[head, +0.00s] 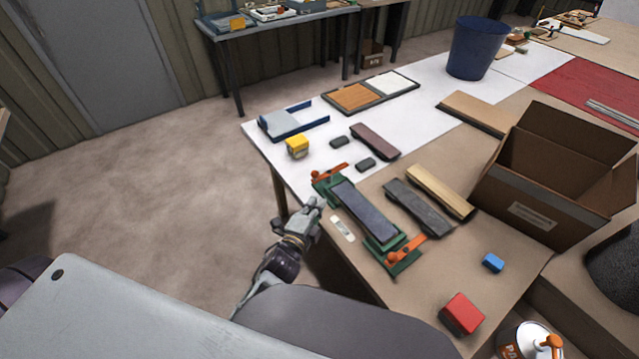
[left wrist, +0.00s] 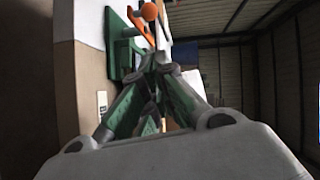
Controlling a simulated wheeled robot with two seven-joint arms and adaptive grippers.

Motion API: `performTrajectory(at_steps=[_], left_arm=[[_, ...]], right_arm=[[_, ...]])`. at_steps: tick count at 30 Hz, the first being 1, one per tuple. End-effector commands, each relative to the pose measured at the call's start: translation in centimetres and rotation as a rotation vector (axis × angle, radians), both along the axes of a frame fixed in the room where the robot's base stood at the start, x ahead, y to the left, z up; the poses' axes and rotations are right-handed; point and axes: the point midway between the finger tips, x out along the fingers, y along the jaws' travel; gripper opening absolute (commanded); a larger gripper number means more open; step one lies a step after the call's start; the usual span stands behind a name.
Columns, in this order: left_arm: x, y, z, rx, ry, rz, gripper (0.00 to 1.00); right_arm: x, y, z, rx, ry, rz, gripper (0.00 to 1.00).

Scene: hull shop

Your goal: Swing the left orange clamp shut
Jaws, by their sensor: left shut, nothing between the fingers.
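A green fixture (head: 378,240) sits near the table's front-left edge with a dark grey slab (head: 362,211) lying in it. The left orange clamp (head: 330,173) is at the fixture's far end; its arm and round knob also show in the left wrist view (left wrist: 148,14). A second orange clamp (head: 406,250) is at the near end. My left gripper (head: 318,203) is shut and empty at the table edge, just short of the left clamp in the picture. In the left wrist view its fingertips (left wrist: 158,58) meet just below the orange arm; I cannot tell whether they touch it. My right gripper is not in view.
Dark and wooden blocks (head: 440,191) lie beside the fixture. An open cardboard box (head: 560,175) stands at the right. A small white tag (head: 342,229) lies by the fixture's edge. A yellow block (head: 297,146) and a blue-sided tray (head: 293,120) are behind. Open floor lies left of the table.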

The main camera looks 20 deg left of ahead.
Motion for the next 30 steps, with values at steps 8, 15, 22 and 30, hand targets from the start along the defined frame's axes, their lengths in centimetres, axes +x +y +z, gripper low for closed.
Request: performTrajectory(at_steps=[8, 15, 22, 30], left_arm=[[2.1, -0.2, -0.2, 0.0, 0.0, 0.0, 0.0], [3.9, -0.3, -0.5, 0.0, 0.0, 0.0, 0.0], [5.7, -0.5, -0.7, 0.001, -0.001, 0.0, 0.0], [7.7, 0.0, -1.1, 0.002, 0.0, 0.001, 0.0]], right_arm=[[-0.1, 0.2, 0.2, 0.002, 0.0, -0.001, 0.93], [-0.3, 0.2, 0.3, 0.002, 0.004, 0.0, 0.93], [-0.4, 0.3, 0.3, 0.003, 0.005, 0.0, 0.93], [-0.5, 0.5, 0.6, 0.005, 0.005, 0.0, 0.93]])
